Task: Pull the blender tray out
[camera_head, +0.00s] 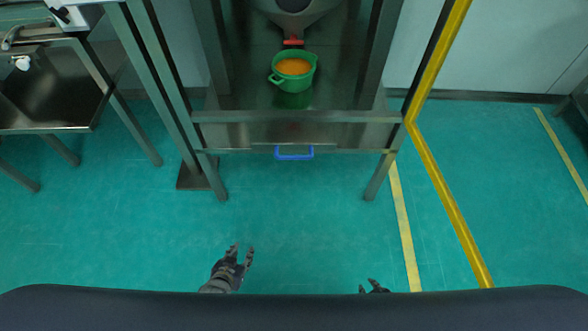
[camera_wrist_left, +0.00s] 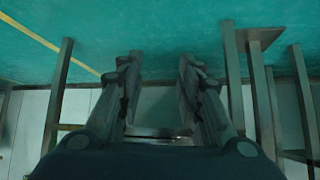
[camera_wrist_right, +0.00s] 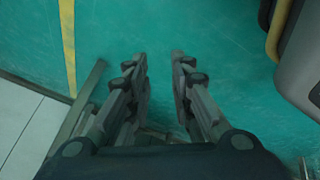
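The blender tray shows as a flat metal front (camera_head: 240,134) under the machine's shelf in the head view, with a blue handle (camera_head: 294,153) at its middle. It looks pushed in. My left gripper (camera_head: 241,250) is open and empty, well in front of the handle and a little left of it. My right gripper (camera_head: 371,284) is at the bottom edge of the head view, partly hidden. In the right wrist view its fingers (camera_wrist_right: 161,58) stand apart with nothing between them. In the left wrist view the fingers (camera_wrist_left: 158,62) are also apart and empty.
A green pot (camera_head: 292,84) with orange contents stands on the metal shelf (camera_head: 345,100) below a red outlet (camera_head: 293,42). Metal legs (camera_head: 378,175) flank the handle. A yellow rail (camera_head: 450,190) is at right, a metal sink (camera_head: 55,90) at left. The green floor between is clear.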

